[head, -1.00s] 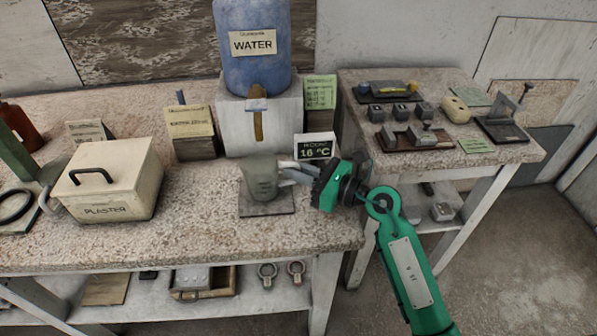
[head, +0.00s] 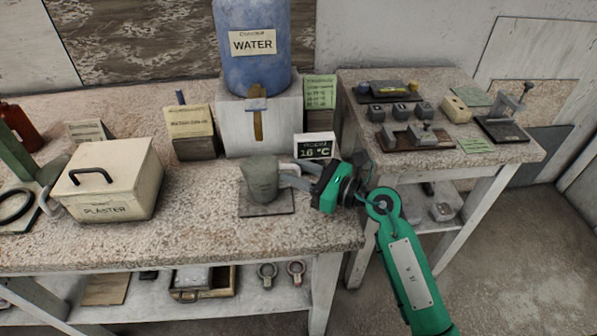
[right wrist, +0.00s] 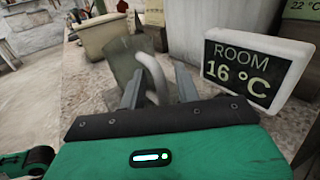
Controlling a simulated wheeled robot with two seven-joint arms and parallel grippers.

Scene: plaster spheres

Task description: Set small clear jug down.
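The small clear jug (head: 262,181) stands upright on a dark square mat (head: 272,209) near the bench's front right. It also shows in the right wrist view (right wrist: 121,62), with its pale curved handle (right wrist: 154,76) toward me. My right gripper (head: 299,176) reaches in from the right at the handle side. In the right wrist view its two fingers (right wrist: 160,88) are spread, one on each side of the handle, with a gap visible.
The room display (head: 314,147) stands close behind my right gripper. The blue water container (head: 252,75) on its block is behind the jug. The plaster box (head: 108,183) is to the left, with bare bench between. A second table (head: 500,152) with small tools stands right.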

